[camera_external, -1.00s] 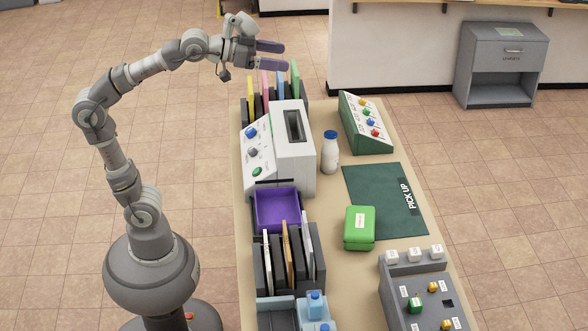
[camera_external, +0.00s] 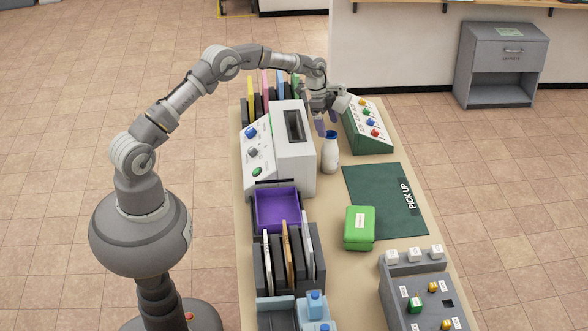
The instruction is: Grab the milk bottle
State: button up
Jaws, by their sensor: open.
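The milk bottle (camera_external: 330,157) is white with a blue cap. It stands upright on the long beige table, between the white button machine and the green-sided button panel. My gripper (camera_external: 327,122) is open and points down, just above and around the level of the bottle's cap. One dark finger shows at the left of the cap and the other at its right, partly overlapping it in the picture. I cannot tell whether the fingers touch the bottle. It stands clear of the pick up mat.
The white machine (camera_external: 292,155) stands close left of the bottle, and the button panel (camera_external: 367,124) close right. The dark green mat (camera_external: 372,190), green box (camera_external: 359,229) and purple tray (camera_external: 277,209) lie nearer. Colored folders (camera_external: 252,92) stand behind.

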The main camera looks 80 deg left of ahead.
aim_at(332, 142)
jog(key=b+x, duration=0.2)
jog(key=x, duration=0.6)
jog(key=shift+s+d+f, duration=0.15)
jog(key=shift+c, duration=0.6)
jog(key=c, duration=1.4)
